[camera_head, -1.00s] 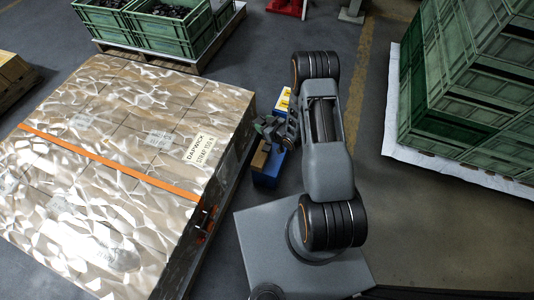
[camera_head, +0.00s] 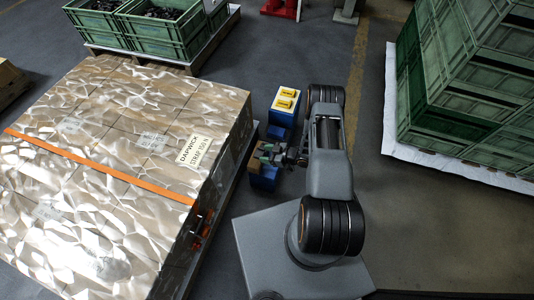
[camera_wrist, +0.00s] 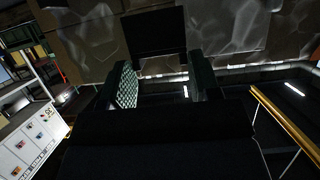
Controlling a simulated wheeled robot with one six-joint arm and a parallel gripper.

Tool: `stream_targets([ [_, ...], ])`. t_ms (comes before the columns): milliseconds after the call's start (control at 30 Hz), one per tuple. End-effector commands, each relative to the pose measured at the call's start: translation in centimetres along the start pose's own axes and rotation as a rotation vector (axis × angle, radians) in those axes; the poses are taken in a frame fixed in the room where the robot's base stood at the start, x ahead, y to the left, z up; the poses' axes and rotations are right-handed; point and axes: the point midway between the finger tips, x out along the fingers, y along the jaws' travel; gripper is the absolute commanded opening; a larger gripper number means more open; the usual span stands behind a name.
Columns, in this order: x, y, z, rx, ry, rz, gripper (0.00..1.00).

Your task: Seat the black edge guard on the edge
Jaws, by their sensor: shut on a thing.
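The black edge guard (camera_wrist: 155,32) shows in the wrist view as a dark plate just beyond my fingertips. My gripper (camera_wrist: 160,85) is shut on it. In the head view my gripper (camera_head: 265,158) is beside the right side of the wrapped load (camera_head: 100,120), a gap apart from it. The guard is too small and dark to make out there. The load's upper right edge (camera_head: 222,150) is bare near my gripper. An orange strap (camera_head: 100,172) crosses the top and goes over that edge, nearer the camera than my gripper. In the wrist view the wrapped load (camera_wrist: 230,30) lies behind the guard.
A blue and yellow bin or cart (camera_head: 285,103) stands just beyond my gripper. Green crates (camera_head: 170,30) stand on a pallet at the back left. A tall stack of green crates (camera_head: 470,90) stands at the right. Open floor (camera_head: 300,60) lies between.

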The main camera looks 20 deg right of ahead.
Motion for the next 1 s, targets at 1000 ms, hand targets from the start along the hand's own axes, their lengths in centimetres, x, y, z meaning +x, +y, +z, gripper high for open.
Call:
stream_targets([
  [1000,3.1,0.0,6.6,-0.001,0.0,0.0,0.33],
])
